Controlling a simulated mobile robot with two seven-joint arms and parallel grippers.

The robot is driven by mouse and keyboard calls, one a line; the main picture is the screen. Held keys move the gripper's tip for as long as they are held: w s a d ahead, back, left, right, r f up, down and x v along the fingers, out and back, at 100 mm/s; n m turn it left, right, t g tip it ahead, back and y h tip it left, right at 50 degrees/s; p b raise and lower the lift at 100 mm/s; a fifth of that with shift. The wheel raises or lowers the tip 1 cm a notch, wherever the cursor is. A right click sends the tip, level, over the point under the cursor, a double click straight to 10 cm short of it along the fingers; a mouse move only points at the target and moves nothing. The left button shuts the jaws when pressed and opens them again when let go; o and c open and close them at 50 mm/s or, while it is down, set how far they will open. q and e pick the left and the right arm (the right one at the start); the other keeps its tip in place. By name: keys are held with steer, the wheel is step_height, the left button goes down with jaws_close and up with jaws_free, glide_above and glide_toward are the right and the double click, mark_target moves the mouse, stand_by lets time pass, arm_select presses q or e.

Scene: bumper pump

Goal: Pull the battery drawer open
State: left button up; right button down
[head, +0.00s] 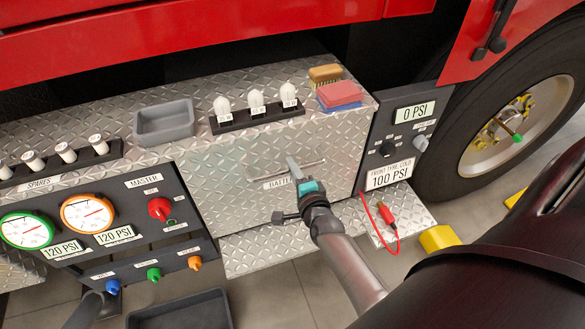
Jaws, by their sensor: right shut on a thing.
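The battery drawer (225,185) has a diamond-plate metal front, set in the bumper between the gauge panel and the tyre panel. A thin bar handle (262,173) runs across its front, above a label partly hidden by my gripper. My right gripper (297,173) is shut on the handle, coming from below right, with a grey finger above and a teal part below. The drawer front looks about flush with the bumper; any small gap is hard to tell.
On the bumper top are a grey tray (164,121), a rack of white bulbs (257,115), a brush (325,74) and red and blue sponges (339,97). A step plate (265,245) lies below the drawer. A red cable clip (386,214) and yellow chock (438,238) are at right.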

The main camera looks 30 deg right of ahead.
arm_select(q)
steer(key=shift+s, duration=0.25)
arm_select(e)
steer(key=shift+s, duration=0.1)
stand_by(0.6)
